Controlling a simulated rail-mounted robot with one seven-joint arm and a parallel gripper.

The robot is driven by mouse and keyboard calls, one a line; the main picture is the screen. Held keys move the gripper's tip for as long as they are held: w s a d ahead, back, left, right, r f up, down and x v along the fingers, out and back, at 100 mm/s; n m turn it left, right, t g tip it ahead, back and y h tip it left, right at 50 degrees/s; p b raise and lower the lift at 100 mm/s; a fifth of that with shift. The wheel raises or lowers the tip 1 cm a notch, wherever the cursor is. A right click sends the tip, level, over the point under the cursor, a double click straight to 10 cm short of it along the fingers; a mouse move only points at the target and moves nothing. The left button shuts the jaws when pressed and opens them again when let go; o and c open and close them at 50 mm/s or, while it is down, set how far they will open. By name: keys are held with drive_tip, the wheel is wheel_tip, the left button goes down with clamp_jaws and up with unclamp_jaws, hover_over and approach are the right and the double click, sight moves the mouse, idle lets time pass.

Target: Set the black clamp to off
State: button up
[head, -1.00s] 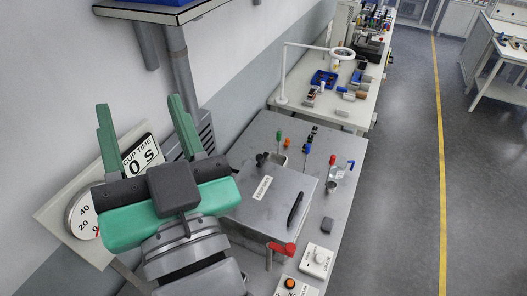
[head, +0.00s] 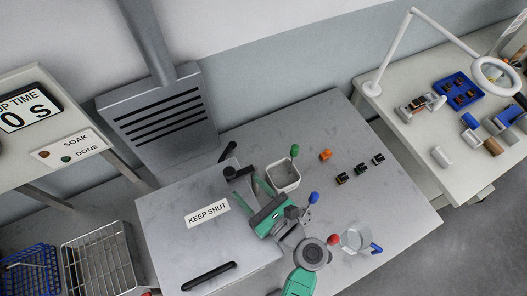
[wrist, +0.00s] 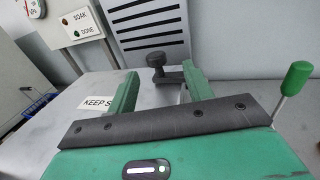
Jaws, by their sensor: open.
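The black clamp (head: 233,173) is at the far edge of the grey box lid marked KEEP SHUT, near a white bin. In the wrist view the clamp (wrist: 157,61) shows a round knob on a post and a short arm toward the right finger. My gripper (head: 247,187) is low over the lid, its green fingers pointing at the clamp. In the wrist view my gripper (wrist: 160,80) is open, with the clamp's knob seen between the fingertips. I cannot tell whether the fingers touch it. The clamp's lower part is partly hidden by the right finger.
The white bin (head: 284,176) with a green-handled tool stands right of the gripper. A blue-topped tool (head: 313,198), a cup (head: 354,239) and black connectors (head: 360,168) lie further right. A black lid handle (head: 208,276) is at the front. A vented grey panel (head: 160,110) stands behind.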

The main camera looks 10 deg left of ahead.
sight(233, 176)
drive_tip(key=shift+s, duration=0.1)
drive_tip(key=shift+a, duration=0.45)
drive_tip(key=x, duration=0.7)
drive_tip(key=shift+a, duration=0.2)
